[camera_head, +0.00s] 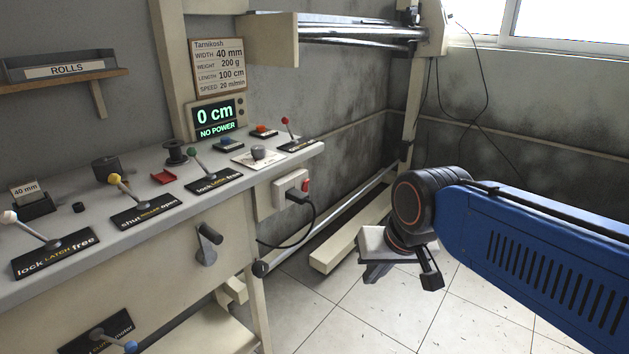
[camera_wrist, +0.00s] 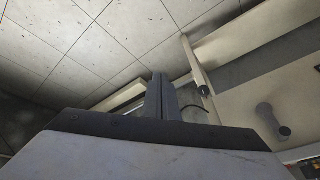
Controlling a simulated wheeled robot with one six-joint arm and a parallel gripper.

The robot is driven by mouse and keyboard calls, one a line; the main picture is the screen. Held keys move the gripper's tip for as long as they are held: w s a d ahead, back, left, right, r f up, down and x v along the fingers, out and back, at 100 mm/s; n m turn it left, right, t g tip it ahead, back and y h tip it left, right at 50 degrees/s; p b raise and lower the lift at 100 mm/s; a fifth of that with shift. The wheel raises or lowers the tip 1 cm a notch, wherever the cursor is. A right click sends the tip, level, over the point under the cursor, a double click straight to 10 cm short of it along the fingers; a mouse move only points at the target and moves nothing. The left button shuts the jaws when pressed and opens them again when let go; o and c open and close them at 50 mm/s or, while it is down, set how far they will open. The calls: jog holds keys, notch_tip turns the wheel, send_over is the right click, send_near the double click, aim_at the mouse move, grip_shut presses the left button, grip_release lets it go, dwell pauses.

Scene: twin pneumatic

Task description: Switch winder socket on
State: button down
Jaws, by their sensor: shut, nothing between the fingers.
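The winder socket (camera_head: 290,189) is a pale box on the end face of the bench, below the worktop. A red switch (camera_head: 305,185) is at its right side, and its exact position is too small to tell. A black plug (camera_head: 297,197) sits in the socket, with a black cord hanging from it. My gripper (camera_head: 373,279) is to the right of the socket and lower in the picture, apart from it, over the floor. In the wrist view the dark fingers (camera_wrist: 161,80) are shut together and empty. I cannot make out the socket there.
A display (camera_head: 216,118) on the bench reads "0 cm" and "NO POWER". Several levers stand along the worktop (camera_head: 130,205). A crank handle (camera_head: 209,240) sticks out from the bench front. A pale beam (camera_head: 350,235) lies near the floor. The tiled floor looks clear around my gripper.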

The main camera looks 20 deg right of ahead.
jog(key=w+d+r+m+y, duration=0.1)
jog(key=w+d+r+m, duration=0.2)
jog(key=w+m, duration=1)
jog(key=w+d+r+m+t+y, duration=0.1)
jog(key=w+d+r+m+y, duration=0.1)
jog(key=w+r+m, duration=0.6)
jog(key=shift+w+d+r+m, duration=0.2)
jog(key=shift+w+d+m, duration=0.5)
jog(key=shift+w+m, duration=2.3)
jog(key=shift+f, duration=0.1)
send_near(306, 186)
jog(key=shift+w+a+f, duration=0.1)
jog(key=shift+w+f, duration=0.2)
jog(key=shift+f, duration=0.45)
jog(key=shift+w+d+f, duration=0.1)
jog(key=shift+w+f, duration=0.2)
jog(key=shift+f, duration=0.4)
jog(key=shift+w+a+f, duration=0.1)
jog(key=shift+w+f, duration=0.2)
jog(key=shift+f, duration=0.45)
